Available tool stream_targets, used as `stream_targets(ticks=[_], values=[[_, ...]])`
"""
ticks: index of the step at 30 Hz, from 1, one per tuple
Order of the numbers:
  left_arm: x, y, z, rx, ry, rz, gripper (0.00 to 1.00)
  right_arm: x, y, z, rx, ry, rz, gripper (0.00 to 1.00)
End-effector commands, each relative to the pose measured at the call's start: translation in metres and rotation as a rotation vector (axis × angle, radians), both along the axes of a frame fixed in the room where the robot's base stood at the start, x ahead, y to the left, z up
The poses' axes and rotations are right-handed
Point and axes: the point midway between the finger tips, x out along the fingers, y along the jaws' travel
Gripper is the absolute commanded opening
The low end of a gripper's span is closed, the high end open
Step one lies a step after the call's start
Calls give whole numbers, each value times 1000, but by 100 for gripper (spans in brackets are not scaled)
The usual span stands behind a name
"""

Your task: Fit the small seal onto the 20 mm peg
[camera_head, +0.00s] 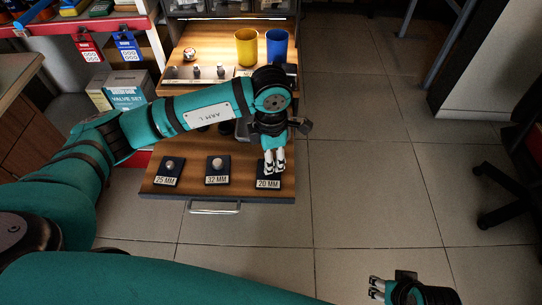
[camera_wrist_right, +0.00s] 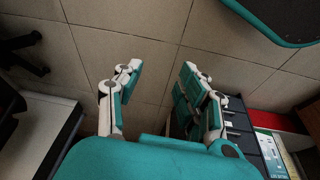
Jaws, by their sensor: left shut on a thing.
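The 20 mm peg's dark base (camera_head: 268,183) stands at the right front of the wooden bench, its label facing me. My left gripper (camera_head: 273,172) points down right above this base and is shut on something. Its fingers hide the peg and what they hold, so I cannot make out the small seal or tell whether it is around the peg. My right gripper (camera_head: 376,288) is far from the bench, low at the right over the floor. In the right wrist view its fingers (camera_wrist_right: 158,95) are apart with nothing between them.
The 25 mm base (camera_head: 168,180) and 32 mm base (camera_head: 217,180) stand left of the 20 mm one. A yellow cup (camera_head: 246,52) and a blue cup (camera_head: 277,50) stand at the back. Small parts sit on a strip (camera_head: 182,74) behind my left arm.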

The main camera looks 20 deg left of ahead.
Motion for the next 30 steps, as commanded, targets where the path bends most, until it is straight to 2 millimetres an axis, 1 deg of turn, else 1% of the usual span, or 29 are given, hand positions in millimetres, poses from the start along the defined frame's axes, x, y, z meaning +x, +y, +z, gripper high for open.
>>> stream_targets(ticks=[14, 30], values=[[0, 0, 0, 0, 0, 0, 20, -3, -3, 2, -10, 2, 8, 40], [0, 0, 0, 1, -1, 0, 20, -7, -1, 13, -1, -4, 4, 40]])
